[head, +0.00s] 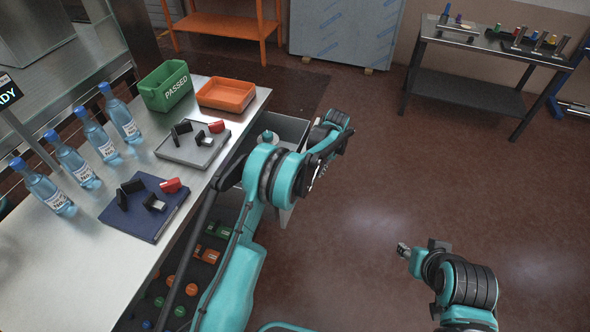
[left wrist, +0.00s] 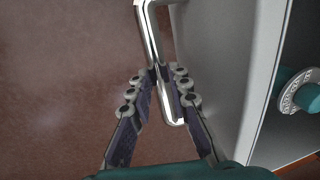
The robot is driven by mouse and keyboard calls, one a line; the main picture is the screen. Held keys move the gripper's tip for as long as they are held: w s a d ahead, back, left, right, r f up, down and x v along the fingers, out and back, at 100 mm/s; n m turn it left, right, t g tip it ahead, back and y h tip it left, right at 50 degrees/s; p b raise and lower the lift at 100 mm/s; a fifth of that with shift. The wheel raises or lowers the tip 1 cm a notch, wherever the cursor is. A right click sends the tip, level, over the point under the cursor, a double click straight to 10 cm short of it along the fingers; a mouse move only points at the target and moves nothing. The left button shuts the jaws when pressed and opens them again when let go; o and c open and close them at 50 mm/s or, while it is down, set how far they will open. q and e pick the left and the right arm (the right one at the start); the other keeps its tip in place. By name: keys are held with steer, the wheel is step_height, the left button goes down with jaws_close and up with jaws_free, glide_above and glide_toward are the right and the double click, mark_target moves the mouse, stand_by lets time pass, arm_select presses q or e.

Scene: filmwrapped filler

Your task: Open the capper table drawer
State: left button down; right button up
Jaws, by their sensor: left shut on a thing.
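The drawer (head: 292,125) of the metal table (head: 55,245) stands pulled out from the table's right side, and its grey interior shows. A small teal and white round item (head: 267,137) lies inside; it also shows in the left wrist view (left wrist: 298,92). My left gripper (left wrist: 160,76) is shut on the shiny bar handle (left wrist: 150,35) at the pale drawer front (left wrist: 215,60). In the head view my left arm hides part of the drawer and the handle. My right gripper (head: 403,249) is apart from the table, over the floor at lower right; its fingers are too small to read.
The tabletop holds several water bottles (head: 122,118), a green "PASSED" bin (head: 166,87), an orange tray (head: 227,95), a grey board (head: 180,153) and a blue board (head: 145,222). A dark side table (head: 470,95) stands at upper right. The floor between is clear.

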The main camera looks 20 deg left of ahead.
arm_select(q)
steer(key=d, duration=0.7)
steer(key=shift+s, duration=0.25)
steer(key=c, duration=1.4)
jaws_free()
steer(key=r, duration=0.4)
steer(key=d+r, duration=0.1)
steer(key=r, duration=0.3)
steer(key=d+r, duration=0.1)
steer(key=r, duration=0.2)
steer(key=shift+s+d+r, duration=0.1)
steer(key=shift+d+r, duration=0.05)
steer(key=shift+r, duration=0.25)
steer(key=shift+r, duration=0.1)
